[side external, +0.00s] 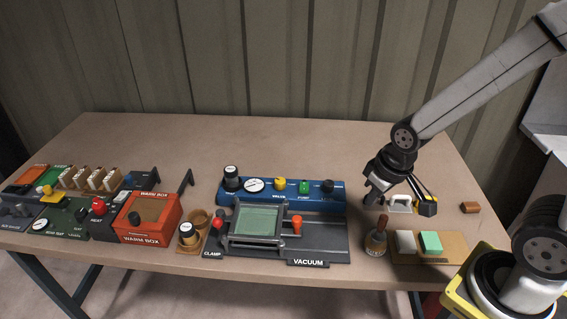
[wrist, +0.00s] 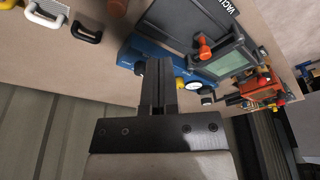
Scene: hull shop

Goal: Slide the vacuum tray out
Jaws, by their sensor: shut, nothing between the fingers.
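The vacuum tray, a dark frame around a pale green sheet (side external: 258,220), sits on the left part of the dark grey vacuum base (side external: 325,238). A red-orange knob (side external: 297,226) stands at its right side. The tray also shows in the wrist view as a green panel (wrist: 226,62), with the orange knob (wrist: 205,50) beside it. My gripper (side external: 372,197) is right of the vacuum station and apart from it, above the table. In the wrist view its fingers (wrist: 158,75) are together and empty.
A blue valve and pump console (side external: 300,200) stands behind the tray. A red-knobbed clamp (side external: 217,224) and an orange warm box (side external: 150,218) are to the left. A wooden-handled brush (side external: 376,237) and a white handle (side external: 400,204) are near my gripper. The table's back is clear.

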